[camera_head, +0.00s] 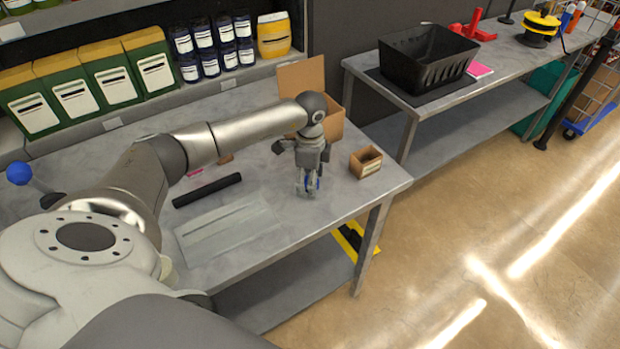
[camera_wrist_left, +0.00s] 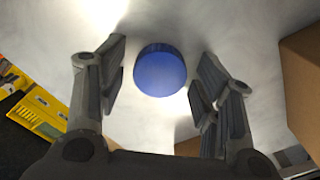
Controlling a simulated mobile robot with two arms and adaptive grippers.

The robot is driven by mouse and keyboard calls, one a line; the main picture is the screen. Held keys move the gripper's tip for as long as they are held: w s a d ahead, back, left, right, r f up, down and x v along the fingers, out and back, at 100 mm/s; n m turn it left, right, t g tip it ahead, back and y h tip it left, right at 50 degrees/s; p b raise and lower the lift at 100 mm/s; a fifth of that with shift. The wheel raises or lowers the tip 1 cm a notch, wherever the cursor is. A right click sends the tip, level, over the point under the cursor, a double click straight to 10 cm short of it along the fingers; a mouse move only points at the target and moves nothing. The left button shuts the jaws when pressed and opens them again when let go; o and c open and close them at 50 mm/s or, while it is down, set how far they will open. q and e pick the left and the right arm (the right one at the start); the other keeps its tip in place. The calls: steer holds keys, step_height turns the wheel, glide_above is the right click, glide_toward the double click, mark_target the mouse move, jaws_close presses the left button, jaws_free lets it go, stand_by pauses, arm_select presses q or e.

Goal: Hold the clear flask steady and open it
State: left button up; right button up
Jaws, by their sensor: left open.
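The clear flask (camera_head: 309,190) is hard to make out on the grey table below my left gripper. A bit of blue shows there between the fingers. In the left wrist view, its round blue cap (camera_wrist_left: 160,71) is seen from above. My left gripper (camera_head: 306,182) points down over the flask. In the left wrist view the left gripper (camera_wrist_left: 161,84) is open, with one finger on each side of the cap and visible gaps to both. The flask's body is mostly hidden under the cap in that view. My right gripper is not in view.
A small open cardboard box (camera_head: 366,162) stands right of the flask, and a larger one (camera_head: 335,120) stands behind my arm. A black bar (camera_head: 207,190) and a see-through flat piece (camera_head: 225,228) lie to the left. The table's front right edge is close.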

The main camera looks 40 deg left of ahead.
arm_select(q)
step_height(320, 180, up, 12)
steer(key=b, duration=0.2)
steer(key=shift+r, duration=0.2)
steer(key=shift+f, duration=0.1)
